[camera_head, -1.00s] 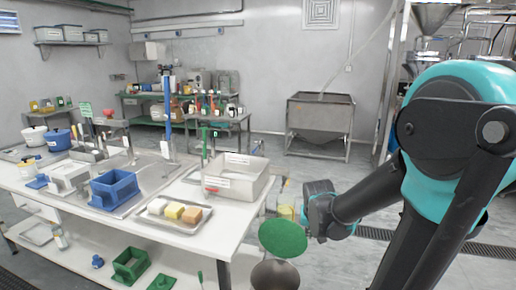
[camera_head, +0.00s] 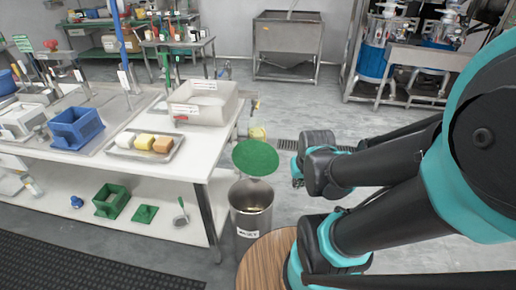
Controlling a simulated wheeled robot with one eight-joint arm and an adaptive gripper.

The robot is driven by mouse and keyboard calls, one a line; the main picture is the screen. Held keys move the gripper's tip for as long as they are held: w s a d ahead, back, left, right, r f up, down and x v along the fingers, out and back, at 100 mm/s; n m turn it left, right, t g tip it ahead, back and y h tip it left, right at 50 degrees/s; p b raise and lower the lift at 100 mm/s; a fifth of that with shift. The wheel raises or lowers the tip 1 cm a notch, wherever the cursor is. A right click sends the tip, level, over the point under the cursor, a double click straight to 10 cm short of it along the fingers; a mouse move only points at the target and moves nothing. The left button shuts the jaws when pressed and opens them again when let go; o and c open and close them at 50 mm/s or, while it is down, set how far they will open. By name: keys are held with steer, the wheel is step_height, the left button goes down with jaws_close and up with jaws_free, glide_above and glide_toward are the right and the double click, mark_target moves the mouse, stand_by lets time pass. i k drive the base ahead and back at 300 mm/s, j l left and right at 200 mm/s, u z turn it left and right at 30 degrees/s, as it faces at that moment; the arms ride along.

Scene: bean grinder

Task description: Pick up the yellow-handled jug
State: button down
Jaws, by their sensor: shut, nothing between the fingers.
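I cannot make out the yellow-handled jug for certain. A small yellow item (camera_head: 257,133) shows just behind the green disc, right of the table, too small to identify. My gripper (camera_head: 297,181) is at the end of my arm, right of the green disc, over the floor. It is small and dark in the picture, and its fingers hardly show. It appears shut, and I see nothing held in it.
A green disc (camera_head: 255,157) shows above a labelled metal bin (camera_head: 251,208) beside the white table (camera_head: 203,168). A round wooden top (camera_head: 262,262) stands in front. The table holds a white bin (camera_head: 208,108), a blue box (camera_head: 80,128) and a tray (camera_head: 120,149).

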mark_target(258, 136)
steer(key=i+l+z, duration=0.1)
steer(key=z, duration=0.35)
steer(key=i+z, duration=0.25)
steer(key=z, duration=0.25)
steer(key=i, duration=1.8)
steer(key=i+u, duration=0.15)
steer(key=i, duration=0.35)
steer(key=i+l+u, duration=0.15)
steer(key=i, duration=0.3)
steer(key=i+l+u, duration=0.15)
steer(key=i, duration=0.35)
steer(key=u, duration=3.85)
steer(key=z, duration=0.8)
steer(key=k+j, duration=0.1)
steer(key=k, duration=0.2)
